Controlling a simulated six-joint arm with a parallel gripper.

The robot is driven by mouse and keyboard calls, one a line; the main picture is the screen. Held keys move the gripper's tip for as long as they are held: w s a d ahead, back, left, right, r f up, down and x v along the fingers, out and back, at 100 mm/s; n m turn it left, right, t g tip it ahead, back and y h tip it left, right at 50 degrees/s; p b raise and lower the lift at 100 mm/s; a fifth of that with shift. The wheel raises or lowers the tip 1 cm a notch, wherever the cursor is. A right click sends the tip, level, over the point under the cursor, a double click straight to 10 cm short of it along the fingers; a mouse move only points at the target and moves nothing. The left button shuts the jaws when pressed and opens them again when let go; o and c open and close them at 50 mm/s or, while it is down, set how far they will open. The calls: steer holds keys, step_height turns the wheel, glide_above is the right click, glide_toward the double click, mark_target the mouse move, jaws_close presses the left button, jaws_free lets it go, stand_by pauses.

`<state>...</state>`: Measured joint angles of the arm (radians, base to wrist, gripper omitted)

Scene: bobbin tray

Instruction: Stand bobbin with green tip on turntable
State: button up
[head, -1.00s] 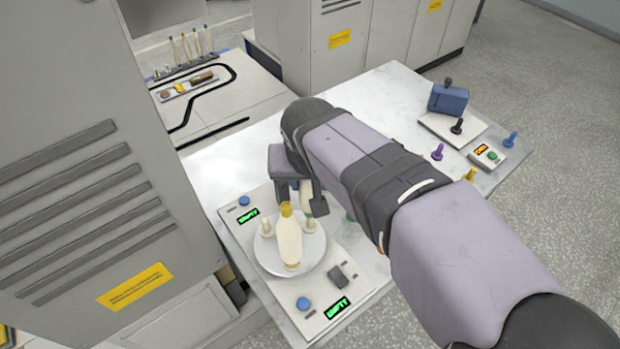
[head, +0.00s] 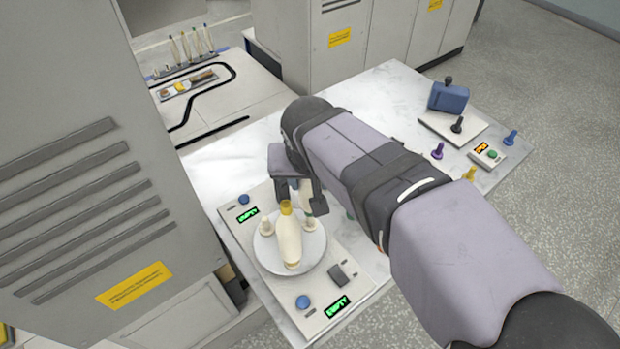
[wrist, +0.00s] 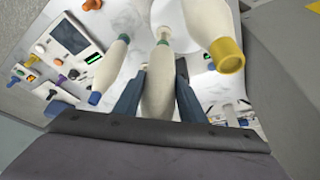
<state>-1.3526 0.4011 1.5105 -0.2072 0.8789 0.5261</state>
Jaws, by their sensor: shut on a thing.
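The round white turntable (head: 270,257) sits on a grey panel. A cream bobbin with a yellow tip (head: 289,237) stands on it, beside two short pegs, one left (head: 266,227) and one right (head: 310,226). My gripper (wrist: 158,98) is shut on a cream bobbin (wrist: 157,92), with a green end (wrist: 162,43) pointing away from the wrist camera. In the head view the held bobbin (head: 306,189) is just behind the turntable, above the right peg, mostly covered by my gripper. I cannot tell whether it touches the peg. Its near end is hidden.
The yellow-tipped bobbin (wrist: 215,38) is close on the right in the wrist view. Another cream bobbin with a blue end (wrist: 108,70) is left of my gripper. A blue device (head: 448,98) and several coloured knobs stand at the table's far right. The white table behind is clear.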

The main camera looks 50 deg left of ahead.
mark_target(310, 195)
steer(key=shift+f, duration=0.25)
steer(key=shift+f+b, duration=0.35)
steer(key=shift+b, duration=0.05)
steer(key=shift+f+b, duration=1.3)
steer(key=shift+f, duration=0.55)
steer(key=o, duration=1.2)
steer(key=shift+r, duration=0.1)
steer(key=shift+b+v, duration=0.5)
steer(key=shift+v, duration=3.1)
